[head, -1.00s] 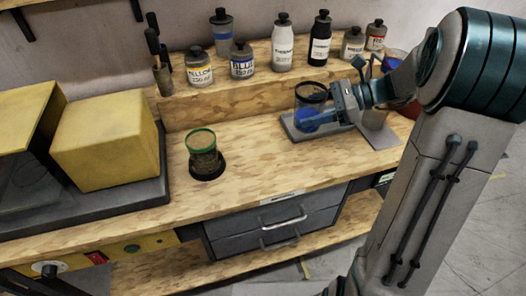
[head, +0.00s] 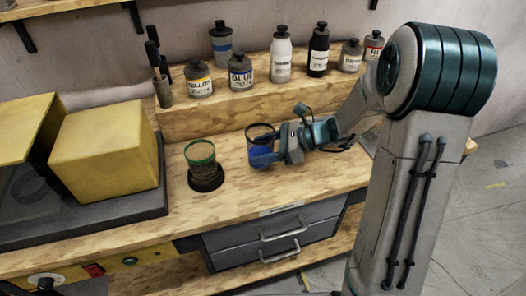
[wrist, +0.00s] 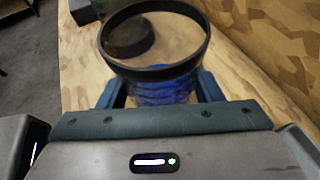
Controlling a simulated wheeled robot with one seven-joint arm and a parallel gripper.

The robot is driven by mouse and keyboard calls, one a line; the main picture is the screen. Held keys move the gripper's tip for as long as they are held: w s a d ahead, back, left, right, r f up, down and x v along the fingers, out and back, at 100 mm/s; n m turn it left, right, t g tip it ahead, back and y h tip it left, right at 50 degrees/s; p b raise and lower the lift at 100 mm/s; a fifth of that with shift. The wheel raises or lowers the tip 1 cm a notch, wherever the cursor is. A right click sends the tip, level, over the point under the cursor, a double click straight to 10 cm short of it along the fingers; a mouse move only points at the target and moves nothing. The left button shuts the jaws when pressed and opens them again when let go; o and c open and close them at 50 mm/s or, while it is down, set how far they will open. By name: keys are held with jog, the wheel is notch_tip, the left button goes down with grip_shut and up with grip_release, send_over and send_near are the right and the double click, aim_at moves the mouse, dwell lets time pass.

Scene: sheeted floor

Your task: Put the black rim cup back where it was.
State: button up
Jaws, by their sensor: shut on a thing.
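The black rim cup (head: 261,138) is a clear cup with a black rim and blue contents. My gripper (head: 264,160) is shut on it, with fingers on both sides below the rim. In the wrist view the cup (wrist: 154,40) stands upright between the blue fingers (wrist: 160,90). I cannot tell whether its base touches the bench. A green rim cup (head: 200,153) stands left of it, on or beside a round black spot (head: 207,178) on the wooden bench (head: 240,198).
Several bottles, among them a blue-labelled one (head: 240,70), stand on the raised shelf (head: 215,108) behind. A yellow box (head: 105,145) sits on a dark base at the left. Drawers (head: 275,237) are below the bench front. Bare bench lies in front of the cup.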

jog(key=shift+f, duration=0.65)
jog(key=o, duration=1.1)
jog(key=shift+f, duration=0.1)
jog(key=shift+o, duration=0.2)
